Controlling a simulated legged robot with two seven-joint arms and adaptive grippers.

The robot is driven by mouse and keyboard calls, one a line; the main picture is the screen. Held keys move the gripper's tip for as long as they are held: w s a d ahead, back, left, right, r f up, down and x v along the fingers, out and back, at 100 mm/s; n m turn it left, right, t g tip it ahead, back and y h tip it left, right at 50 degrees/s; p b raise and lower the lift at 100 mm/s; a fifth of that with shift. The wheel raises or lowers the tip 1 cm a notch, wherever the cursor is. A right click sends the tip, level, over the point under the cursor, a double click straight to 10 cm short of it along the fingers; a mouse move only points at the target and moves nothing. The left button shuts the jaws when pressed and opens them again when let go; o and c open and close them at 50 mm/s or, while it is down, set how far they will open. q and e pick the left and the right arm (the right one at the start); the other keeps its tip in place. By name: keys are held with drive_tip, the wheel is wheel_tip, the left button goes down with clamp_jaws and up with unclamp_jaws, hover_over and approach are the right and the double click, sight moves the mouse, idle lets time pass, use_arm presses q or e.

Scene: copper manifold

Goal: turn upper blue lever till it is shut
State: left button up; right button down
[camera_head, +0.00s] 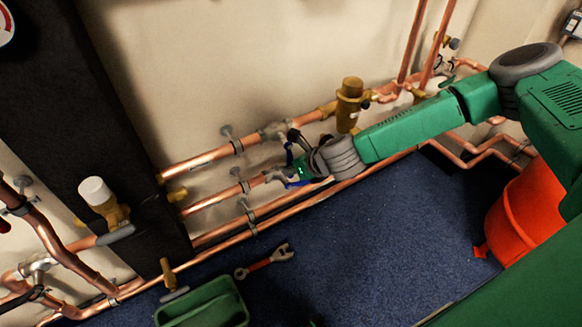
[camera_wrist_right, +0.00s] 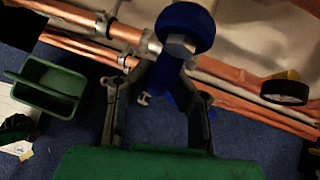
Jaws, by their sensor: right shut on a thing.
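My right gripper (camera_head: 284,158) is at the wall pipes in the middle of the head view. In the right wrist view my right gripper (camera_wrist_right: 163,68) is shut on a blue lever (camera_wrist_right: 186,27), whose rounded blue end and grey nut show just beyond the fingers. In the head view a little blue (camera_head: 289,154) shows between the fingers; most of that lever is hidden by them. A second blue piece (camera_head: 298,184) shows just below the gripper, and blue (camera_wrist_right: 183,98) also shows between the fingers in the wrist view. My left gripper is out of view.
Copper pipes (camera_head: 205,158) run along the wall beside my gripper. A brass fitting (camera_head: 349,105) stands close above my arm. On the blue floor are a green bin (camera_head: 203,304), a wrench (camera_head: 265,262) and an orange bucket (camera_head: 528,218). A black-rimmed gauge (camera_wrist_right: 285,91) is at the right.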

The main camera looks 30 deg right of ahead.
drive_tip(key=shift+s+a+f, duration=0.25)
drive_tip(key=shift+s+a, duration=0.05)
drive_tip(key=shift+s, duration=0.05)
drive_tip(key=c, duration=1.5)
unclamp_jaws()
drive_tip(key=shift+o, duration=0.2)
drive_tip(key=shift+w+r, duration=0.1)
drive_tip(key=shift+w, duration=0.05)
drive_tip(key=v, duration=1.2)
